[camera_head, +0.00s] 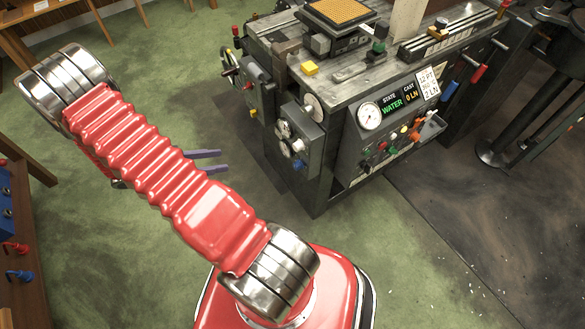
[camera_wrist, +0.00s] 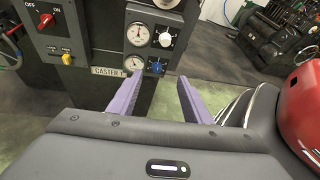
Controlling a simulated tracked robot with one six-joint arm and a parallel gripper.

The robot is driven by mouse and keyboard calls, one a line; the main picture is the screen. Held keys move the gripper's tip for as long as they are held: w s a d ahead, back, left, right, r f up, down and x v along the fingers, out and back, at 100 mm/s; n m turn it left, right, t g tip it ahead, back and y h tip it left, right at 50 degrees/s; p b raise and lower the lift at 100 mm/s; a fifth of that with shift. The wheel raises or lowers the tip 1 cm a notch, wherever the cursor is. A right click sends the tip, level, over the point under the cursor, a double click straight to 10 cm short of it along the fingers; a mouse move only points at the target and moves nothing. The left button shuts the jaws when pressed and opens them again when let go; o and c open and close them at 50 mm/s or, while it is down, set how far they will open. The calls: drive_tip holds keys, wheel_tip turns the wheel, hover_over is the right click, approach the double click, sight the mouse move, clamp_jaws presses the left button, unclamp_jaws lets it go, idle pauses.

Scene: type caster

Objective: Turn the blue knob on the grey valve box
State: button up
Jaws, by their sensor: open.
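The grey valve box (camera_wrist: 177,22) is on the side of the dark machine in the wrist view, with two round white gauges, a white knob (camera_wrist: 165,40) above and the blue knob (camera_wrist: 156,68) below. In the head view the valve box (camera_head: 314,141) faces left, and the blue knob (camera_head: 298,164) is small at its lower part. My gripper (camera_wrist: 159,80) has two purple fingers, open and empty. The blue knob shows between the fingertips, beyond them. In the head view my gripper (camera_head: 224,161) is left of the box, clearly apart from it.
A panel with a red switch (camera_wrist: 67,47) and yellow knob stands left of the valve box. The machine top (camera_head: 350,66) carries a yellow block and a tray. A display and gauge panel (camera_head: 385,120) is to the right. Green floor lies open between my gripper and the machine.

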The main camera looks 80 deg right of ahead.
drive_tip(key=s+d+f+n+g+h, duration=0.1)
drive_tip(key=s+d+f+n, duration=0.15)
drive_tip(key=f, duration=0.25)
drive_tip(key=s+d+f+n+g+h, duration=0.1)
drive_tip(key=s+d+f+n, duration=0.15)
drive_tip(key=f, duration=0.35)
drive_tip(key=n+h, duration=0.3)
approach(294, 167)
drive_tip(key=v, duration=0.5)
drive_tip(key=shift+s+r+t, duration=0.2)
drive_tip(key=shift+r+t, duration=0.1)
drive_tip(key=shift+r, duration=0.1)
drive_tip(key=shift+x, duration=6.9)
drive_tip(key=shift+f, duration=0.1)
drive_tip(key=shift+c, duration=0.4)
drive_tip(key=c, duration=1)
